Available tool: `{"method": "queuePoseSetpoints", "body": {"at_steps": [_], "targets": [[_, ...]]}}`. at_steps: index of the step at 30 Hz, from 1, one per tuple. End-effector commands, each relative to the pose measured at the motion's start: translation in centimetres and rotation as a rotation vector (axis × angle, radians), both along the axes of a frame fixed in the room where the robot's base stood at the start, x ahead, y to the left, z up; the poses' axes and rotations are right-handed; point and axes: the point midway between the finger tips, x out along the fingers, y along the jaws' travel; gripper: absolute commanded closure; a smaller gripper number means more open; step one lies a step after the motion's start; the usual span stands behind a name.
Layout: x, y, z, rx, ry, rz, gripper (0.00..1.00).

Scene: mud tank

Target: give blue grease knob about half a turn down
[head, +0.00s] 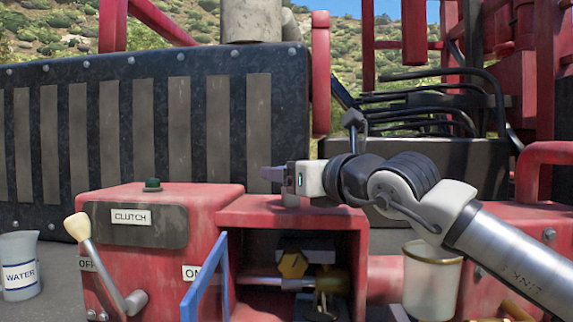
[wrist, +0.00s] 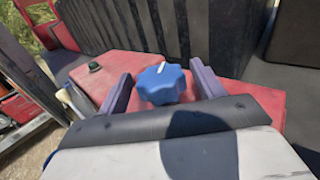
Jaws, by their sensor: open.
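The blue grease knob (wrist: 161,88) shows in the wrist view, lobed, with a white pointer mark near its far edge. My gripper (wrist: 160,72) is open, with one purple finger on each side of the knob and a visible gap on both sides. In the head view my gripper (head: 272,174) is above the top of the red housing (head: 290,215), pointing left. The blue knob cannot be made out there; my gripper seems to hide it.
A red clutch box (head: 165,200) with a lever (head: 95,255) stands to the left. A blue door frame (head: 205,280) stands open before the housing, with a yellow knob (head: 292,264) inside. A water jug (head: 20,265) is far left. A dark slatted wall (head: 150,130) rises behind.

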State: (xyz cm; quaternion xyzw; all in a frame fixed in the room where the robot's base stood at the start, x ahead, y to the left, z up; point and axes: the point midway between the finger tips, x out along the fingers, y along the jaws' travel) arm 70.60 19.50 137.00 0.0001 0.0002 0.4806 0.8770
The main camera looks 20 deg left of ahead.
Motion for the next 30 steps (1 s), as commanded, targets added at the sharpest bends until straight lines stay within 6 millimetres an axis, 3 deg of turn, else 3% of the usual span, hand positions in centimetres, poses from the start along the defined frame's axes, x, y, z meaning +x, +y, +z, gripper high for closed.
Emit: {"method": "queuePoseSetpoints", "body": {"at_steps": [6, 15, 25, 30], "targets": [[1.0, 1.6, 0.0, 0.0, 0.0, 0.001, 0.33], [1.1, 1.7, 0.0, 0.0, 0.0, 0.0, 0.33], [1.1, 1.7, 0.0, 0.0, 0.0, 0.0, 0.76], [1.1, 1.7, -0.1, -0.001, -0.001, -0.004, 0.77]]}}
